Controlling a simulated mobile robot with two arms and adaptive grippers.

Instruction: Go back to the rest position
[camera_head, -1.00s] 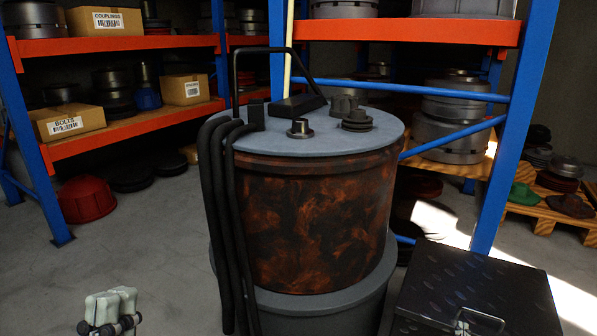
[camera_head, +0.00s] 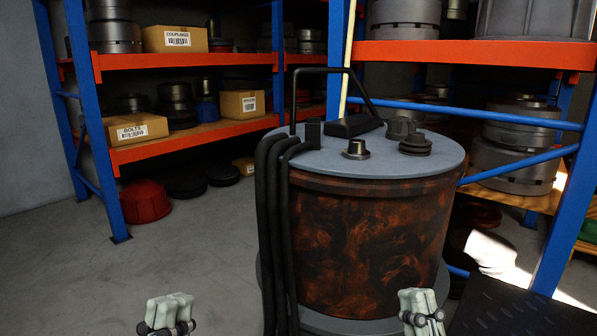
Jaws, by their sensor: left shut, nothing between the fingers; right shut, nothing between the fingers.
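My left gripper (camera_head: 168,316) is at the bottom of the head view, left of the large drum, with its pale fingers together and nothing between them. My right gripper (camera_head: 422,312) is at the bottom right, in front of the drum's lower right side in the picture, also shut and empty. The rust-mottled drum (camera_head: 365,245) stands upright with a grey lid (camera_head: 320,160). Black hoses (camera_head: 275,230) run down its left side. Whether either gripper touches anything below the picture edge is hidden.
A blue and orange shelf (camera_head: 190,138) holds cardboard boxes and metal parts behind. Another rack's blue post (camera_head: 568,225) stands at right, beside a dark chequered box (camera_head: 515,310). A red part (camera_head: 145,201) lies on the floor. Grey floor (camera_head: 70,270) at left is clear.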

